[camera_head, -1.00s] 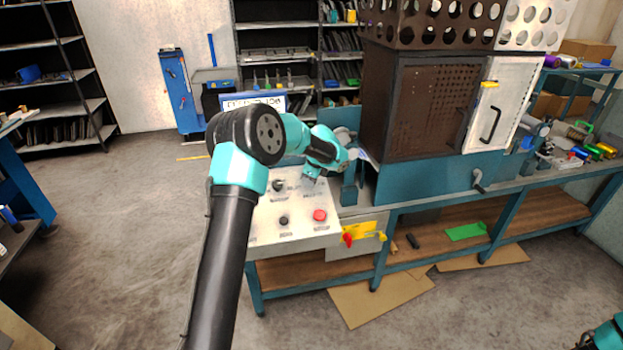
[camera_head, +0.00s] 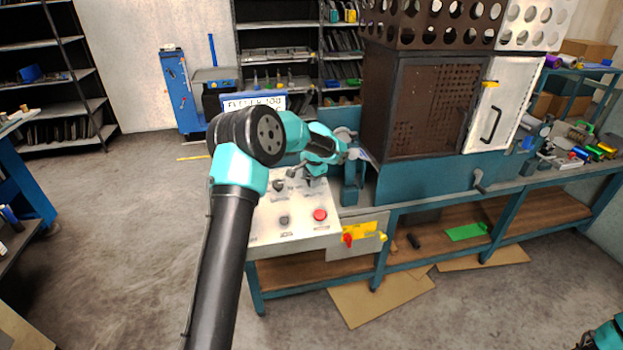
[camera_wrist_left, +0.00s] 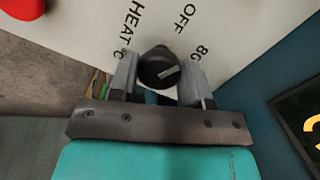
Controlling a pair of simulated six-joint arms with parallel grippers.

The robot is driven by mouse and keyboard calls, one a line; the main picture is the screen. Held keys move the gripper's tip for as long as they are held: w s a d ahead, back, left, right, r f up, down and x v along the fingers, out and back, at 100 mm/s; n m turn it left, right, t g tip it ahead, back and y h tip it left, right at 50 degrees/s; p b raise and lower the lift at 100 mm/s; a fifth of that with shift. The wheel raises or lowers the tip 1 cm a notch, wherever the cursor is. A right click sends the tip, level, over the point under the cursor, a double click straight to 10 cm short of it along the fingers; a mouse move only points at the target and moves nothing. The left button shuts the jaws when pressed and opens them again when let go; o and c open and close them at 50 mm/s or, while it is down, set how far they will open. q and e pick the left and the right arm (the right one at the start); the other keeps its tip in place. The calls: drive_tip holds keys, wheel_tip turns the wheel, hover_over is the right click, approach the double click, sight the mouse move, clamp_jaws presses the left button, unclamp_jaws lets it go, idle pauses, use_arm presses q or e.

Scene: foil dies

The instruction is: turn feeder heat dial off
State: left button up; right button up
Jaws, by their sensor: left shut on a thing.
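The heat dial (camera_wrist_left: 158,66) is a black round knob with a white pointer line on a white panel (camera_head: 295,237). Printed words HEAT °C, OFF and 80 surround it in the left wrist view. The pointer line slants up to the right there, on the side of the 80 rather than straight at OFF. My left gripper (camera_wrist_left: 158,80) has one grey finger on each side of the knob and is shut on it. In the head view my left gripper (camera_head: 312,181) is over the panel's upper right, largely hiding the dial. My right gripper is out of view.
A red button (camera_head: 320,215) and a black knob (camera_head: 284,220) sit nearer on the panel; another dark knob (camera_head: 278,185) is left of my gripper. A teal post (camera_head: 351,185) stands close on the right, before the brown oven cabinet (camera_head: 430,105).

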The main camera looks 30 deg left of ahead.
use_arm(q)
drive_tip(key=n, duration=0.4)
drive_tip(key=shift+n, duration=0.4)
drive_tip(key=shift+h, duration=0.3)
drive_tip(key=o, duration=0.9)
drive_tip(key=d+r, duration=0.1)
drive_tip(key=r, duration=0.4)
drive_tip(key=s+r, duration=0.1)
drive_tip(key=r, duration=0.5)
drive_tip(key=s+d+r, duration=0.1)
drive_tip(key=r, duration=0.5)
drive_tip(key=shift+s+d, duration=0.25)
drive_tip(key=shift+d, duration=0.05)
